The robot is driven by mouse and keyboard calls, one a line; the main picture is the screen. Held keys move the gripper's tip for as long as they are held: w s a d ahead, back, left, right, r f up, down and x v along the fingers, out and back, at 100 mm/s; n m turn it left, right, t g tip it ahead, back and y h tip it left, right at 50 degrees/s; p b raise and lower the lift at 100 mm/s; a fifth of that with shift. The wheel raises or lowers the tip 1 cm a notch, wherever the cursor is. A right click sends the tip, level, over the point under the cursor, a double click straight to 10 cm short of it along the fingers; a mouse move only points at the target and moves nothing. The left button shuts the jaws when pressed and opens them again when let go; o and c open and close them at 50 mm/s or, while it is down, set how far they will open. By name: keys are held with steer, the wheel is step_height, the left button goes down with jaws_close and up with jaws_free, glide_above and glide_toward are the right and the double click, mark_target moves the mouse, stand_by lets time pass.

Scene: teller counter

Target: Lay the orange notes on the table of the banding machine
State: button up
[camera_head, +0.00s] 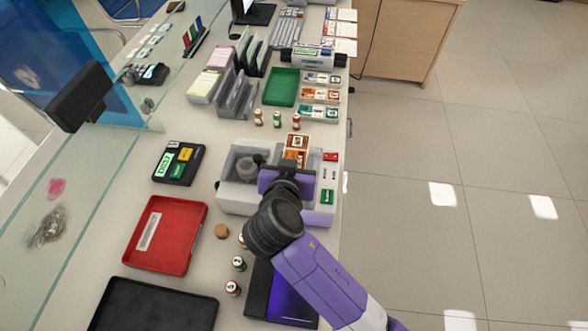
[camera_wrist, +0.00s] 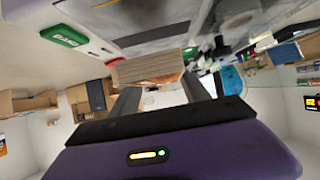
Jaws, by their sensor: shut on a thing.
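My gripper (camera_head: 292,165) is shut on the orange notes (camera_head: 298,142). It holds them over the right part of the banding machine. In the wrist view the edge of the note stack (camera_wrist: 150,67) shows between my two fingers. The banding machine (camera_head: 236,197) is a light grey box with a round part at its left, a red button (camera_head: 330,157) and a green button (camera_head: 327,197) at its right edge. The green button also shows in the wrist view (camera_wrist: 64,36). My arm and gripper hide much of the machine's table. I cannot tell whether the notes touch it.
Small bottles (camera_head: 277,119) stand just behind the machine. Beyond them are a green tray (camera_head: 281,87) and a rack of banded notes (camera_head: 320,96). A black keypad box (camera_head: 178,163), a red tray (camera_head: 166,236) and a black tray (camera_head: 152,309) lie to the left. Glass edges the counter's left.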

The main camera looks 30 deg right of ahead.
steer(key=shift+f, duration=2.35)
steer(key=shift+f, duration=0.2)
steer(key=o, duration=1.6)
steer(key=shift+r, duration=0.2)
steer(key=shift+s+a+r, duration=0.1)
steer(key=b+v, duration=0.1)
steer(key=v, duration=1)
steer(key=shift+s+a, duration=0.15)
steer(key=shift+s, duration=0.2)
